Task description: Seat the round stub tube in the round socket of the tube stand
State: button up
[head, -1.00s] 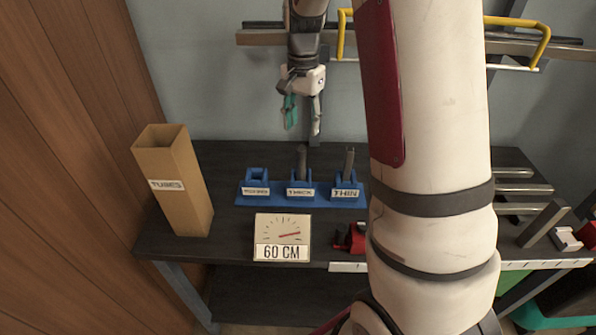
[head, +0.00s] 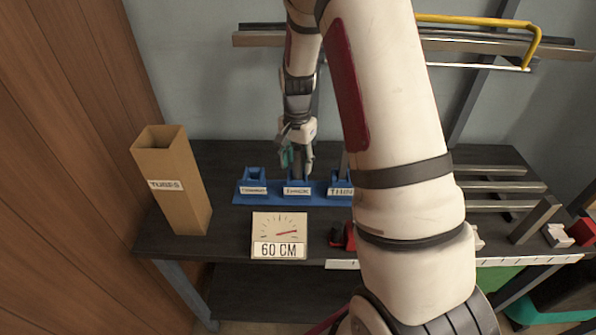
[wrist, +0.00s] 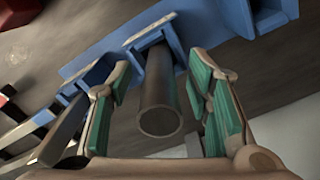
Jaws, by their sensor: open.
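The blue tube stand (head: 270,199) has three sockets on the table. A grey round tube (wrist: 159,100) with an open end stands in the middle socket (wrist: 150,36), whose label seems to read THICK. My gripper (head: 297,168) is open above that socket, with a green-padded finger on either side of the tube in the wrist view (wrist: 158,100). The fingers look apart from the tube. The left socket (head: 255,175), its label unclear, looks empty. The right socket, labelled THIN (head: 341,191), holds a square tube (wrist: 62,130). My gripper mostly hides the round tube in the head view.
A tall brown tube box (head: 172,185) stands at the left. A 60 CM gauge sign (head: 279,237) and a red clamp (head: 343,236) are in front of the stand. Metal bars (head: 490,188) lie at the right. A wall rack (head: 480,40) is behind.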

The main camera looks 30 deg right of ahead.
grip_shut()
jog(key=shift+r, duration=0.1)
